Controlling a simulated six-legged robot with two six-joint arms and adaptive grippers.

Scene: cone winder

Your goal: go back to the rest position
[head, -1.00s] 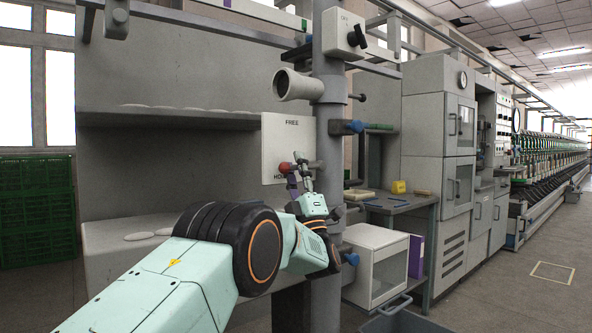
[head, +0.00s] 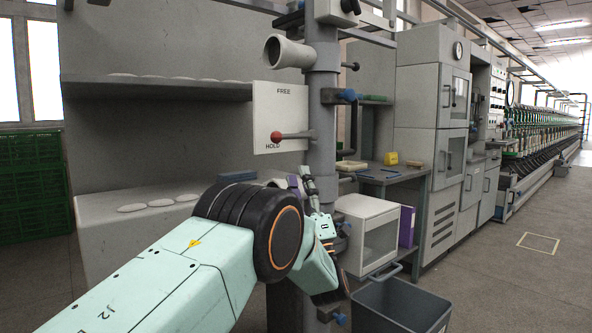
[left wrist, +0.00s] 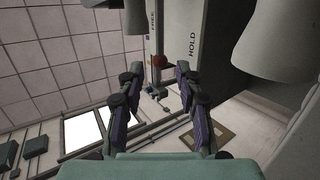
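The lever has a red ball knob (head: 276,136) on a grey rod and sits near the word HOLD on a white panel (head: 281,105) marked FREE and HOLD. My left gripper (head: 303,178) is below and right of the knob in the head view, apart from it. In the left wrist view, the left gripper (left wrist: 159,75) has its two fingers spread with nothing between them. The red knob (left wrist: 160,62) shows beyond the fingertips. My right gripper is in neither view.
A grey pole (head: 321,100) stands close beside my left gripper. A bench (head: 392,177) holds a yellow block (head: 391,158). Open floor lies at the right.

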